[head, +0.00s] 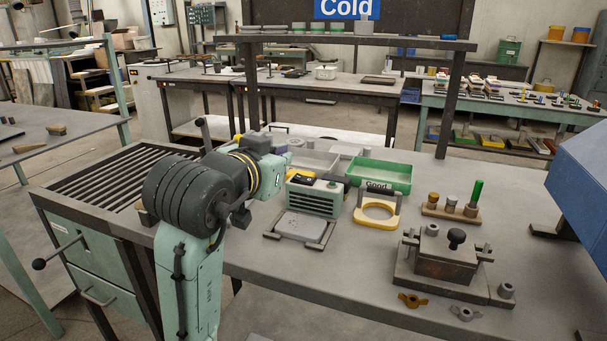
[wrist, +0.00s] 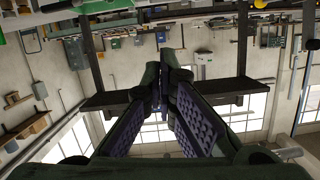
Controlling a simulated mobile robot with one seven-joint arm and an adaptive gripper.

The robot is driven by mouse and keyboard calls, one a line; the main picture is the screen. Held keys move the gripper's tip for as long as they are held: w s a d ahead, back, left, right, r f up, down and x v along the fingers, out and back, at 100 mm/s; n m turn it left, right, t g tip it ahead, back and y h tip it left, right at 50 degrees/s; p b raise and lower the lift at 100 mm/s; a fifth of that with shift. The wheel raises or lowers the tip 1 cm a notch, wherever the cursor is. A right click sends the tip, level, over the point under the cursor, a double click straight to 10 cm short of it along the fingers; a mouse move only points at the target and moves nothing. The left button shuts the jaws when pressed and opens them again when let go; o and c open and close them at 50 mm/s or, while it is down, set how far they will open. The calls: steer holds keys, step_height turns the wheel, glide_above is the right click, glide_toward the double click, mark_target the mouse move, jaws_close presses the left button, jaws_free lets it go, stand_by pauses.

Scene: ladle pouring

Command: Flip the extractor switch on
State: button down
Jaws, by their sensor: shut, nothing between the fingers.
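A pale green vented box (head: 314,198), which looks like the extractor, stands on the grey workbench (head: 330,255). A small dark part with a yellow edge, possibly its switch (head: 303,178), shows on top; its position is too small to tell. My gripper (head: 285,160) is just left of and behind the box's top, partly hidden by my wrist; contact cannot be told. In the wrist view my gripper (wrist: 165,75) has its dark padded fingers brought together with nothing held. The box is not clearly seen in that view.
A green tray labelled Good (head: 400,178) and a grey tray (head: 318,160) lie behind the box. A yellow ring stand (head: 378,210) is to its right. A metal mould (head: 445,255) and a peg rack (head: 452,210) stand further right. A slatted grate (head: 120,185) is left.

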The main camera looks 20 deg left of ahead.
steer(key=shift+w, duration=0.1)
steer(key=p, duration=0.2)
glide_above(304, 179)
steer(key=s, duration=0.1)
steer(key=shift+s+a+f, duration=0.1)
steer(key=shift+a+f, duration=0.1)
steer(key=shift+f, duration=0.95)
steer(key=f, duration=0.2)
steer(key=shift+s+a+f, duration=0.2)
steer(key=shift+a+f, duration=0.05)
steer(key=shift+f, duration=0.8)
